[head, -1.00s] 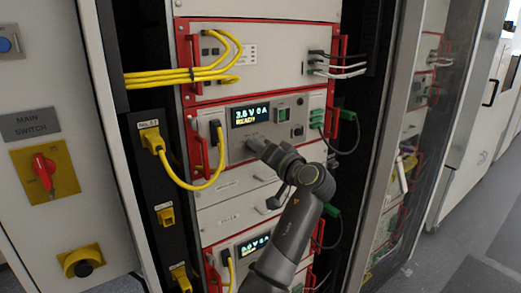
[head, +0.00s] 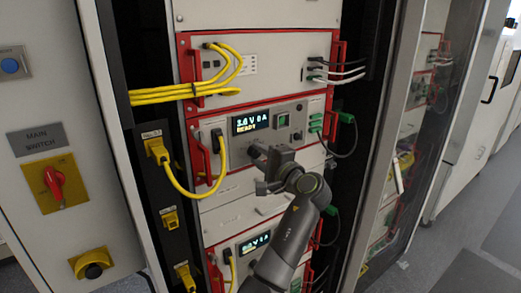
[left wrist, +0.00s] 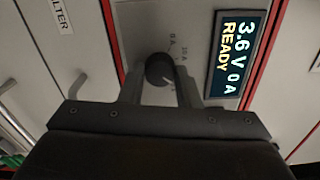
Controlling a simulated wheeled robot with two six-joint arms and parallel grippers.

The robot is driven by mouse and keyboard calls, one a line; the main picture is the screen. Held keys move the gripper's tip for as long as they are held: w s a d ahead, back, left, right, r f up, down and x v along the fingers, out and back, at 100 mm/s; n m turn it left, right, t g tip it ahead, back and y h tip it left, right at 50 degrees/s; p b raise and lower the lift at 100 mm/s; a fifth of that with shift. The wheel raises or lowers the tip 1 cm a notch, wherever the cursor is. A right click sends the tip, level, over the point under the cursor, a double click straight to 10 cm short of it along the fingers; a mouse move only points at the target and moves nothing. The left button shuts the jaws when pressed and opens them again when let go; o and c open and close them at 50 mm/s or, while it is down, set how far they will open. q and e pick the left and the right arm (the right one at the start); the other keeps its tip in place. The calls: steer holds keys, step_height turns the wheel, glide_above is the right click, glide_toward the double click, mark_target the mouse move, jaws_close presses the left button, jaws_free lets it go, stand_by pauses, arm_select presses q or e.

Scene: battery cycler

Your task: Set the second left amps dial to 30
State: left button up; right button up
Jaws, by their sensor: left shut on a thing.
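The amps dial is a round black knob (left wrist: 160,70) on a light grey panel in the left wrist view. Small scale marks are printed beside it, and a pale pointer line shows on its face. My left gripper (left wrist: 160,88) has one finger on each side of the knob and is shut on it. In the head view my left gripper (head: 258,155) is at the panel below the lit display (head: 250,122) and hides the dial. The display also shows in the left wrist view (left wrist: 234,55) and reads 3.6 V, 0 A, READY. My right gripper is out of view.
Yellow cables (head: 185,95) hang at the left of the rack. Red handles (head: 199,155) flank the units. A lower unit has its own display (head: 255,243), partly behind my arm. An open glass door (head: 400,150) stands at the right.

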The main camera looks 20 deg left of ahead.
arm_select(q)
steer(key=shift+r+m+p, duration=0.15)
steer(key=shift+m+p, duration=1.35)
steer(key=shift+m, duration=0.7)
steer(key=o, duration=0.9)
steer(key=shift+o, duration=0.3)
steer(key=shift+w, duration=0.1)
steer(key=shift+f, duration=0.2)
